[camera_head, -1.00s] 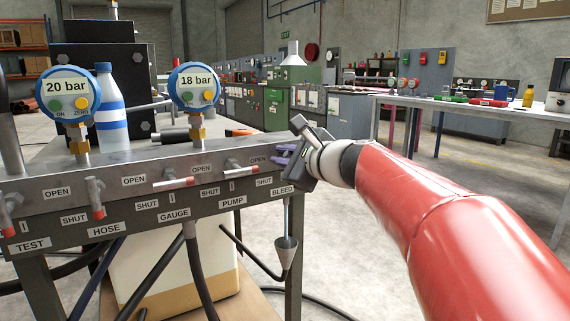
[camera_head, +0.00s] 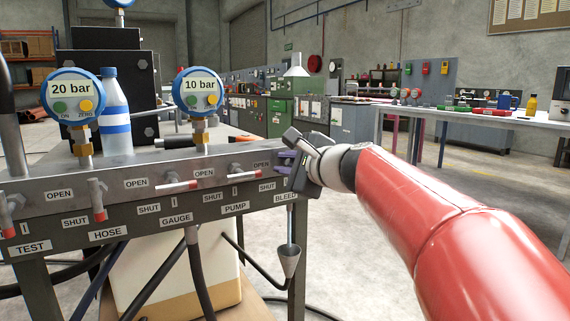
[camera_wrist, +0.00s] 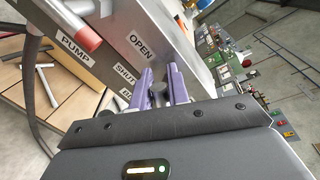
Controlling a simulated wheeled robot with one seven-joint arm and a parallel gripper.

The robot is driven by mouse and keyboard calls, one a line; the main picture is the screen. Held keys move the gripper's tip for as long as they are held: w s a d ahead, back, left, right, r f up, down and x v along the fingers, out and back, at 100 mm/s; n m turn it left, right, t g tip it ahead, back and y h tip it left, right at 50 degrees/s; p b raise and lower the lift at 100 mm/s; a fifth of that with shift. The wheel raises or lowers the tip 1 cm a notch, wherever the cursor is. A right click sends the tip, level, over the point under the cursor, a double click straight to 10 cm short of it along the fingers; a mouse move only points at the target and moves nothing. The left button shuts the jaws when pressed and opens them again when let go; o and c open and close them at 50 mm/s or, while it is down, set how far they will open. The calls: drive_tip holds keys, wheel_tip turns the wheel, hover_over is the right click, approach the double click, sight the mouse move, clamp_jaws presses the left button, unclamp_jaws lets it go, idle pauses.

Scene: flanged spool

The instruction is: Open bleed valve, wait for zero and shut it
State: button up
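The bleed valve is at the right end of the grey manifold (camera_head: 130,200), above the BLEED label (camera_head: 285,197). My gripper (camera_head: 283,158) is at this valve. In the wrist view its two purple fingers (camera_wrist: 161,84) stand apart, with a dark grey knob-like part (camera_wrist: 159,91) between them. Whether they press on it is unclear. The bleed handle is mostly hidden in both views. The right gauge (camera_head: 197,91) reads 10 bar, and the left gauge (camera_head: 73,93) reads 20 bar. A grey funnel (camera_head: 289,262) hangs below the bleed outlet.
The pump lever (camera_head: 245,172), gauge lever (camera_head: 177,186) and hose lever (camera_head: 98,200) have red tips and lie left of my gripper. A water bottle (camera_head: 115,115) stands behind the manifold. Open floor lies to the right, before a workbench (camera_head: 470,122).

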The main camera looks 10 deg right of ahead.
drive_tip(key=shift+o, duration=0.2)
drive_tip(key=shift+s, duration=0.1)
drive_tip(key=v, duration=0.7)
drive_tip(key=shift+s+d, duration=0.15)
drive_tip(key=shift+s, duration=0.1)
idle(1.7)
